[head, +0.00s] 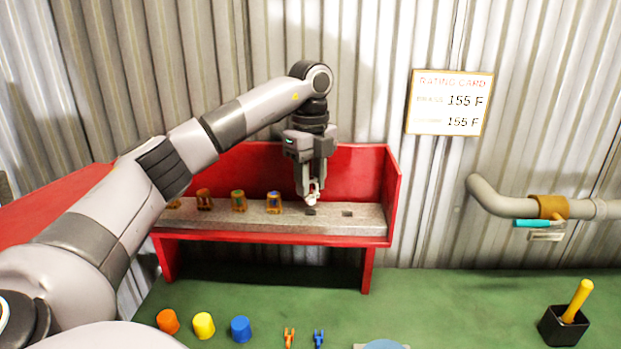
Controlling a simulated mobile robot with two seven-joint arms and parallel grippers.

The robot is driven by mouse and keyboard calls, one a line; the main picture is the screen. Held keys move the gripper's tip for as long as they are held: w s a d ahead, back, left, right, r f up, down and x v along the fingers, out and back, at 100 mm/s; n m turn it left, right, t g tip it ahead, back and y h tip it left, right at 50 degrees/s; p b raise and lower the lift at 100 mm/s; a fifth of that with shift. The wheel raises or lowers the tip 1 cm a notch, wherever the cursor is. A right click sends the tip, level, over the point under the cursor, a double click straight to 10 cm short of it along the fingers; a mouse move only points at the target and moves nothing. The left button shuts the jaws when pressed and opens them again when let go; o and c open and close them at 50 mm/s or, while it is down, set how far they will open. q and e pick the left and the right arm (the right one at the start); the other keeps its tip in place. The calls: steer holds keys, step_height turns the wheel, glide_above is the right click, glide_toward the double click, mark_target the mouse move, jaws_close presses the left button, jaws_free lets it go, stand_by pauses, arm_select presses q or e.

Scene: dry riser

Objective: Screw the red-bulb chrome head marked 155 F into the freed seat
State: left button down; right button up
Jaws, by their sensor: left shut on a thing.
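My left gripper (312,188) points straight down over the grey ledge of a red rack (392,195). It is shut on a small pale, shiny head (312,199). Its bulb colour and marking are too small to read, and the fingers partly hide it. The head is just above or at a dark seat (310,212) in the ledge; I cannot tell whether they touch. Another dark, empty seat (347,213) lies to its right. Brass-coloured heads stand to the left: one with blue (273,203), one with green (239,202), one reddish (204,200). My right gripper is not in view.
A rating card (449,103) reading 155 F hangs on the corrugated wall. Orange (168,321), yellow (203,325) and blue (241,329) caps stand on the green bench. A pipe (500,204) and a black holder (562,327) are at right. The bench's right middle is clear.

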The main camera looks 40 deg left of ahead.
arm_select(q)
steer(key=shift+f+b, duration=0.4)
steer(key=shift+f, duration=1.3)
